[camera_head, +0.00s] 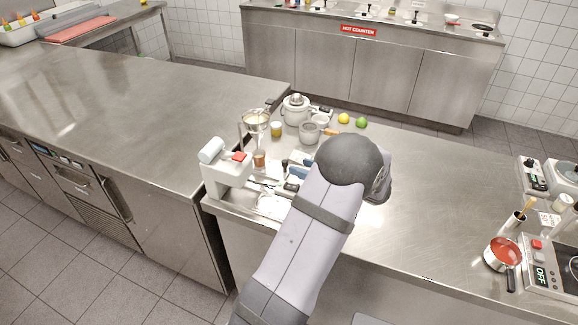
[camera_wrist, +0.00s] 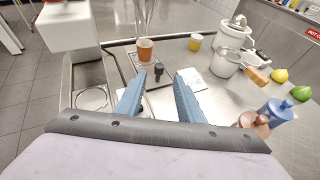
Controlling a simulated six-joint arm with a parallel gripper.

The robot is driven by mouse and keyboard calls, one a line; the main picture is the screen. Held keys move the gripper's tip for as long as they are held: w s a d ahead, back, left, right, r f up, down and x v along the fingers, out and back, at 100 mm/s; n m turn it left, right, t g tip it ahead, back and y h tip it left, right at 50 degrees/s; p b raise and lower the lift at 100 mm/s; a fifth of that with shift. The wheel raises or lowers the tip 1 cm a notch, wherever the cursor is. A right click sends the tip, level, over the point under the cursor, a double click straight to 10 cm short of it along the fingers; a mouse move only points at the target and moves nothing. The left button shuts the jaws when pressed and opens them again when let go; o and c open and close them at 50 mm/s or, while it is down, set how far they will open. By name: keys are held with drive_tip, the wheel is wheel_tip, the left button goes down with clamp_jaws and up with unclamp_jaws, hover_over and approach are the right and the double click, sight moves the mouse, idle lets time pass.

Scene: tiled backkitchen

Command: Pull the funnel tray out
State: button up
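The steel funnel (camera_head: 256,119) stands on a wire stand in the head view, and its legs show at the top of the wrist view (camera_wrist: 147,18). Below it in the wrist view is a flat metal tray (camera_wrist: 125,68), apparently the funnel tray, with a black knob (camera_wrist: 158,71) at its near side. An orange cup (camera_wrist: 145,51) stands at the tray under the funnel. My gripper (camera_wrist: 160,82) is open, its two blue fingers apart with the knob ahead between them. I cannot tell whether they touch it. In the head view my arm partly hides the gripper (camera_head: 297,168).
A white machine (camera_head: 225,170) with a red button stands close at left. A yellow cup (camera_wrist: 195,42), a metal pot (camera_wrist: 226,63), and blue (camera_wrist: 277,111) and copper (camera_wrist: 253,124) objects stand at right. A lemon and a lime lie beyond. The counter further right is mostly clear.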

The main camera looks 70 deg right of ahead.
sight(287, 163)
drive_tip(key=shift+p+x, duration=1.2)
drive_tip(key=shift+x, duration=2.4)
drive_tip(key=shift+r, duration=0.1)
clamp_jaws()
